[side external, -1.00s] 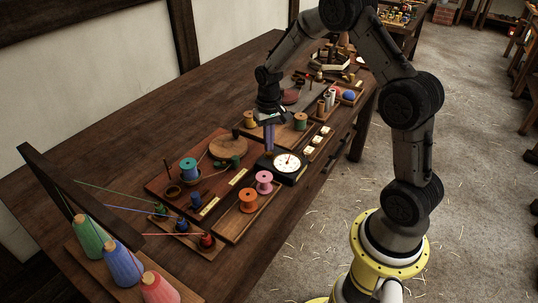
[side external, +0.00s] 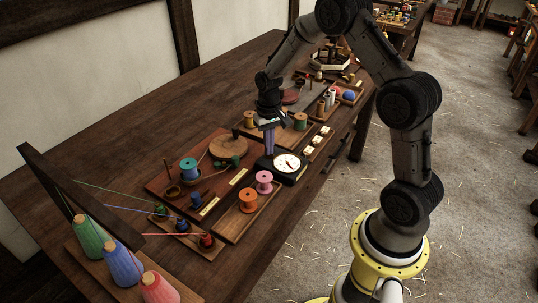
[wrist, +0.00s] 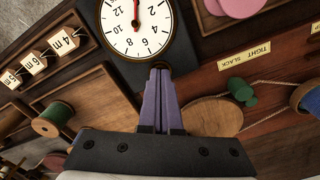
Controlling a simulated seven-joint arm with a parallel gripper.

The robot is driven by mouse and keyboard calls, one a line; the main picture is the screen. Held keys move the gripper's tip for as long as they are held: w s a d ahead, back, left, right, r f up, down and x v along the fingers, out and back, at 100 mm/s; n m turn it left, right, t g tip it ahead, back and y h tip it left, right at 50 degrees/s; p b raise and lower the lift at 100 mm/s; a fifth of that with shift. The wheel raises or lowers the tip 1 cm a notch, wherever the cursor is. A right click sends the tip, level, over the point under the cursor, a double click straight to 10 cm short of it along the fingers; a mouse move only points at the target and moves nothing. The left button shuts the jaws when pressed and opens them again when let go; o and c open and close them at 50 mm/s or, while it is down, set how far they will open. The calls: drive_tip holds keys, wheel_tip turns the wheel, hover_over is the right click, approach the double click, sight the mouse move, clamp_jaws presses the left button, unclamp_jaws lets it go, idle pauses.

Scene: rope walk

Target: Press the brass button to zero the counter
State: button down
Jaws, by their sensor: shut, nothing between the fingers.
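The counter is a white dial (side external: 288,163) with a red hand in a dark housing. It also shows large at the top of the wrist view (wrist: 135,28). My gripper (side external: 268,153) points down just behind the dial, at the housing's far left side. In the wrist view its two purple fingers (wrist: 160,72) are together, with nothing between them, and their tips reach the housing's edge beside the dial. I see no brass button clearly; the fingertips cover that spot. I cannot tell whether the tips touch anything.
A board with a green disc and a blue spool (side external: 188,167) lies left of my gripper. Coloured yarn cones (side external: 123,263) stand at the near left.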

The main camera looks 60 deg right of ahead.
drive_tip(key=shift+r, duration=0.1)
wheel_tip(320, 180, up, 7)
idle(0.8)
drive_tip(key=s+a+r+n+t, duration=0.15)
drive_tip(key=s+a+r, duration=0.3)
drive_tip(key=r, duration=0.45)
drive_tip(key=s+a+r+n+t, duration=0.1)
drive_tip(key=s+a+r+t, duration=0.2)
drive_tip(key=a+r, duration=0.45)
drive_tip(key=s+a+f+n+t, duration=0.1)
drive_tip(key=s+a+n, duration=0.1)
drive_tip(key=s, duration=1.4)
drive_tip(key=shift+s+n, duration=0.2)
drive_tip(key=shift+n, duration=0.55)
